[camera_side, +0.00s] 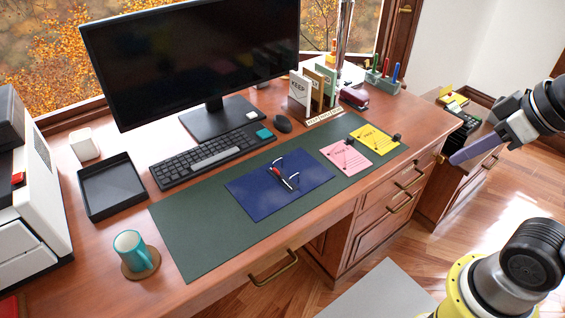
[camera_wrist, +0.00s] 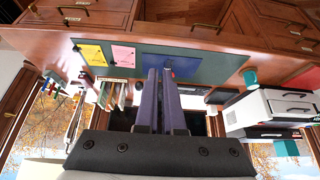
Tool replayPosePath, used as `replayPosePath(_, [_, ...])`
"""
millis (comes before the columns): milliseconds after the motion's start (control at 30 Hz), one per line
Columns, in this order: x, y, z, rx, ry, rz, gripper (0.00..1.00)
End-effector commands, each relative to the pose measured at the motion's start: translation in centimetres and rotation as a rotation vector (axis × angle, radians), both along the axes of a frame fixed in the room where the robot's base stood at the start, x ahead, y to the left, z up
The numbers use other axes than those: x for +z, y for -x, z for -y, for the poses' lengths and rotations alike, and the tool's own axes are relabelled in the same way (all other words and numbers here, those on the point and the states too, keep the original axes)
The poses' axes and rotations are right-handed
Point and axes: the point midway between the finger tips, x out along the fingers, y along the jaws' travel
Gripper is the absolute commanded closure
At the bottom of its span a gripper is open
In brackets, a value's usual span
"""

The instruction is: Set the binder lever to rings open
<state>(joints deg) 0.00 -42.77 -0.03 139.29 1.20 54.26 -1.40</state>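The binder (camera_side: 262,200) lies open and flat as a dark blue panel on the green desk mat. It also shows in the wrist view (camera_wrist: 190,64), partly behind my fingers. Its metal ring mechanism (camera_side: 291,181) sits near the middle with a red-and-dark lever (camera_side: 276,171) at the upper left end. The parts are too small to tell whether the rings are open or shut. My gripper (camera_side: 455,160) is in the air at the right, well away from the binder. In the wrist view its two purple fingers (camera_wrist: 161,70) stand with a narrow gap and nothing held.
Pink (camera_side: 345,157) and yellow (camera_side: 375,138) note sheets with small dark objects lie right of the binder. A keyboard (camera_side: 210,158) and monitor (camera_side: 200,60) stand behind it. A teal mug (camera_side: 133,251) and black tray (camera_side: 112,187) are left. The front mat is clear.

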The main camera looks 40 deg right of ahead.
Motion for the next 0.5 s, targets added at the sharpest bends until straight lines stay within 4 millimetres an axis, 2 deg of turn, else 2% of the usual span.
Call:
replayPosePath(33, [1.4, -0.9, -0.2, 0.005, -0.005, 0.011, 1.00])
replayPosePath(200, [5.7, -5.4, -0.8, 0.022, -0.030, -0.001, 1.00])
replayPosePath(333, [7.7, -9.3, -1.2, 0.034, -0.047, -0.028, 1.00])
replayPosePath(500, [9.0, -14.4, -1.6, 0.046, -0.070, -0.068, 1.00])
